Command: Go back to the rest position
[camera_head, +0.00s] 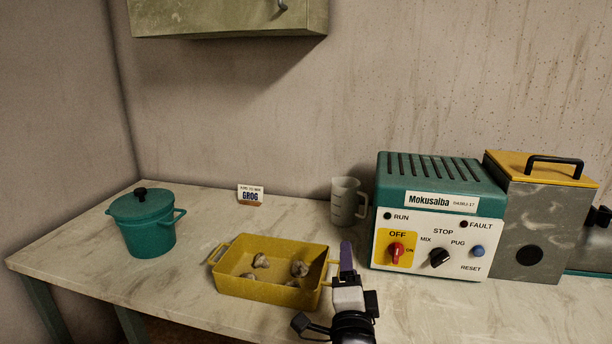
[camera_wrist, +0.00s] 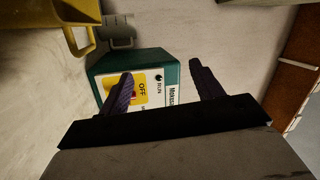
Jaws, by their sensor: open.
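My gripper (camera_head: 347,262) is in front of the counter's middle, just right of the yellow tray (camera_head: 262,285) in the head view. In the wrist view my gripper (camera_wrist: 163,85) shows two dark purple fingers spread apart with nothing between them. Beyond the fingers stands the teal and white control box (camera_wrist: 150,75), seen turned on its side. In the head view the box (camera_head: 432,215) is to the right of my gripper and apart from it. My arm hides a little of the counter behind it.
The tray holds several clay lumps. A teal lidded pot (camera_head: 145,228) stands at left, a GROG card (camera_head: 250,195) and a grey measuring jug (camera_head: 346,203) at the back. A grey bin with a yellow lid (camera_head: 530,220) stands right. A wall cabinet (camera_head: 225,18) hangs above. Counter between pot and tray is clear.

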